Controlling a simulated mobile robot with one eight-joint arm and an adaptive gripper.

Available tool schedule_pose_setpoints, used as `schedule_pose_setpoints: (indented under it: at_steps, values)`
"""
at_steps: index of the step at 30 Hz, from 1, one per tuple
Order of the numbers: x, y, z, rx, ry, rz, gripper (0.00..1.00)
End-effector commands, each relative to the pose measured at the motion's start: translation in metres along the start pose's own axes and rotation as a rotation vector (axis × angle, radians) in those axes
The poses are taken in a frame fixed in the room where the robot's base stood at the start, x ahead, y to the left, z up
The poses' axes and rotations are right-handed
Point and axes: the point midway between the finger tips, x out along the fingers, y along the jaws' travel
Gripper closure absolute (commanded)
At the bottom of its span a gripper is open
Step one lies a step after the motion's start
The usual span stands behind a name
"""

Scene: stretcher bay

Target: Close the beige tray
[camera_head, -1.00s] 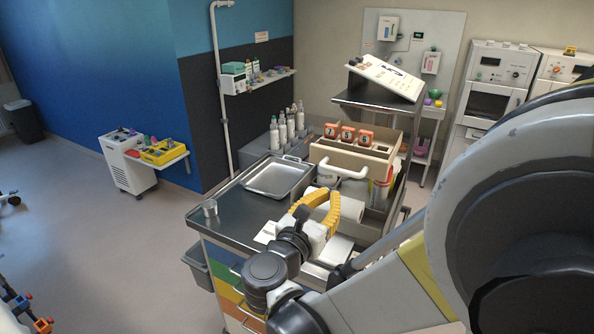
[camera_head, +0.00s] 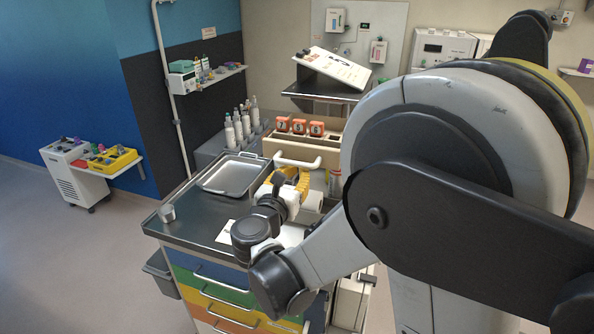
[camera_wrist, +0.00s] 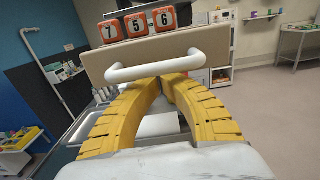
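The beige tray (camera_head: 328,156) is at the back of the trolley top, with a white bar handle (camera_head: 297,163) on its front. In the wrist view the beige front panel (camera_wrist: 215,45) fills the upper middle, and the white handle (camera_wrist: 150,68) crosses in front of it. My gripper (camera_wrist: 161,80) has yellow curved fingers whose tips meet just below the handle bar; it looks shut and empty. I cannot tell whether the tips touch the bar. In the head view my arm partly hides the gripper and the tray's right side.
Orange number blocks (camera_head: 299,126) stand at the tray's top. A metal basin (camera_head: 232,176) and a small metal cup (camera_head: 167,213) sit on the trolley top (camera_head: 195,222). White bottles (camera_head: 238,125) stand behind. Coloured drawers (camera_head: 215,290) are below.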

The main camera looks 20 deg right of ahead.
Motion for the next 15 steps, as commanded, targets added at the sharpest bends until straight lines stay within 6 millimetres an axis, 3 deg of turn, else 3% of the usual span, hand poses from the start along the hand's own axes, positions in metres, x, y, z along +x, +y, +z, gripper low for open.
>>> schedule_pose_setpoints:
  at_steps: [8, 15]
  values:
    - [0.029, -0.001, -0.001, 0.000, 0.000, -0.004, 1.00]
    - [0.084, -0.002, -0.002, 0.000, 0.000, -0.005, 1.00]
